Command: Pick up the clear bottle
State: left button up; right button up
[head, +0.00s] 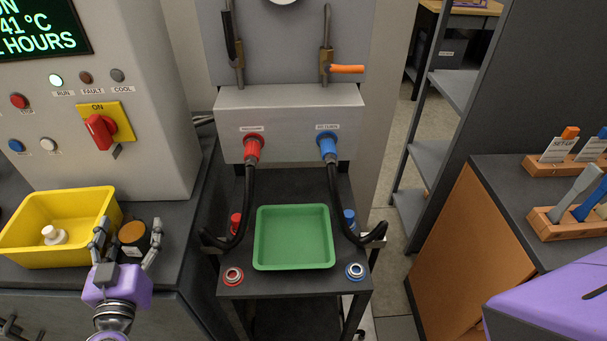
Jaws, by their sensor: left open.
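My left gripper (127,230) is over the dark counter at the lower left, open, with its two fingers spread apart. A dark round jar or bottle (134,240) with a brown-orange top shows between and just beyond the fingers. I cannot tell whether the fingers touch it. I see no plainly clear bottle, and I cannot tell whether this jar is see-through. A small white capped object (54,235) sits in the yellow bin (85,205), left of the gripper. My right gripper is out of view.
A green tray (293,238) lies on a black cart between red and blue hoses. A control cabinet (150,110) stands behind the yellow bin. At the right, wooden holders (565,222) with tools stand on a dark counter. A grey shelf rack (455,90) stands behind.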

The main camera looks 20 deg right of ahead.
pick_arm(q)
jog(key=shift+s, duration=0.1)
jog(key=c, duration=1.3)
jog(key=shift+c, duration=0.4)
jog(key=shift+r, duration=0.1)
